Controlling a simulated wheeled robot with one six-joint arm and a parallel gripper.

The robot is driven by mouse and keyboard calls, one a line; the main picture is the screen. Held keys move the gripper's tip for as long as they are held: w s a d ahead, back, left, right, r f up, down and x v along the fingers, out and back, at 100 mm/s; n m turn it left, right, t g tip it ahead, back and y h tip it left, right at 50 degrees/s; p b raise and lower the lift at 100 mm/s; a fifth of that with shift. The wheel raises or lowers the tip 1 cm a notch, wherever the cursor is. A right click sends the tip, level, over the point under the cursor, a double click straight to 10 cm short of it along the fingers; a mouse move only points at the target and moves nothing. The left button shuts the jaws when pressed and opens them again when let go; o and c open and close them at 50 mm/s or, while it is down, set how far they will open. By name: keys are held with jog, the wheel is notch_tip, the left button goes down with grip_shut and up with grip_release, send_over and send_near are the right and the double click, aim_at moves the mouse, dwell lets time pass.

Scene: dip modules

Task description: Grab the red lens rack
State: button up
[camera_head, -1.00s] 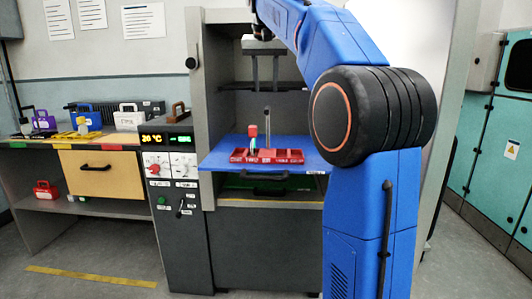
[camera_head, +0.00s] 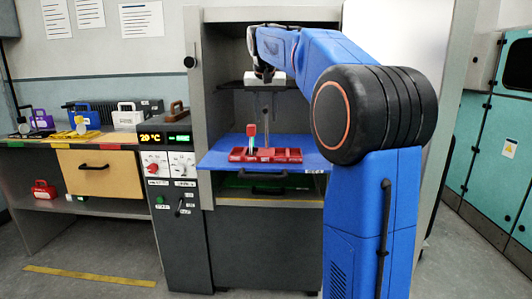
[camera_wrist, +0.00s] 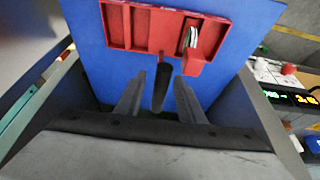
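The red lens rack (camera_head: 290,154) appears to be the long red tray with compartments on the blue platform. A thin dark upright handle rises from its middle. White disc-like pieces (camera_wrist: 190,40) sit in one compartment, and a small red-topped upright piece (camera_head: 251,131) stands there in the head view. My gripper (camera_head: 265,112) is above the rack. In the wrist view, the two fingers of my gripper (camera_wrist: 158,92) are apart, with the dark handle (camera_wrist: 162,88) between them. I cannot tell whether either finger touches it.
The blue platform (camera_head: 217,160) lies inside a grey cabinet whose side walls stand close to both sides. A control box (camera_head: 170,165) is at its left. Purple, yellow and white handled racks stand on the left bench; a red handled item (camera_head: 44,190) is on its lower shelf.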

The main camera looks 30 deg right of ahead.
jog(key=x, duration=0.2)
jog(key=shift+w+d+f, duration=0.1)
jog(key=shift+f, duration=0.2)
grip_shut()
dwell(1.2)
